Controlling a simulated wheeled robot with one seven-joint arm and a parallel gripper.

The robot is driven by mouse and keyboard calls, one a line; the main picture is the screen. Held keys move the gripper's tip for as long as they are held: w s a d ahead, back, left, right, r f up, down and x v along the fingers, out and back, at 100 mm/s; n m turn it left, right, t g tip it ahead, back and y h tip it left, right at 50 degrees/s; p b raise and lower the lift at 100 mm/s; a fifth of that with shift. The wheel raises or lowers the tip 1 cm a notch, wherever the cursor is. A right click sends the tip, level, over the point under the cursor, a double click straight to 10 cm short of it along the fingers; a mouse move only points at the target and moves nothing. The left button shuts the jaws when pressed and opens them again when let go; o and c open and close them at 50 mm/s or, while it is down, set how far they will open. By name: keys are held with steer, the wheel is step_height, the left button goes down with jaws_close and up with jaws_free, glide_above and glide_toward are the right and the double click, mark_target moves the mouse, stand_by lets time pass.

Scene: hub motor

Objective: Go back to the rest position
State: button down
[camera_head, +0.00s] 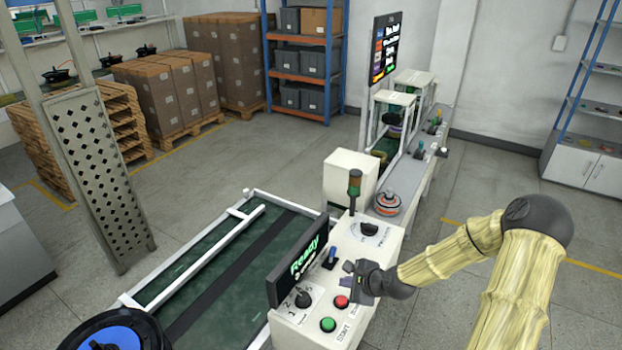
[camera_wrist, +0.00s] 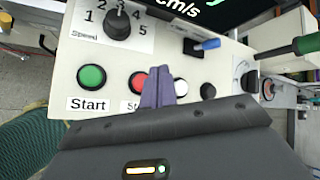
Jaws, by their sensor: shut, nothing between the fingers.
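My gripper (camera_head: 350,279) is over the white control panel, at the end of my arm, which reaches in from the right. In the wrist view its purple fingers (camera_wrist: 158,86) are together and hold nothing. They are in front of the panel between the red button (camera_wrist: 139,85) and the white button (camera_wrist: 180,87). I cannot tell whether the fingertips touch the panel. The green Start button (camera_wrist: 91,77) is left of them. The speed knob (camera_wrist: 118,24) and a blue-tipped switch (camera_wrist: 207,44) are farther up the panel.
A green conveyor (camera_head: 190,290) runs left of the panel. A hub motor (camera_head: 388,203) sits on the line behind it. An upright signal light (camera_head: 354,190) stands on the panel's far side. The floor (camera_head: 480,190) right of the line is open. Shelves and stacked boxes stand farther back.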

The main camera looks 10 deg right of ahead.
steer(key=s+r+n+g+h+b, duration=0.1)
steer(key=s+r+n+g+h, duration=0.1)
steer(key=s+r+n, duration=0.5)
steer(key=s+r+n+g+h+b, duration=0.1)
steer(key=s+r+n+g+h, duration=0.1)
steer(key=s+r+n, duration=0.5)
steer(key=s+n+h, duration=0.1)
steer(key=s+n, duration=0.4)
steer(key=s, duration=0.1)
steer(key=shift+a+n+g+b, duration=0.35)
steer(key=shift+n+g+b, duration=0.05)
stand_by(0.9)
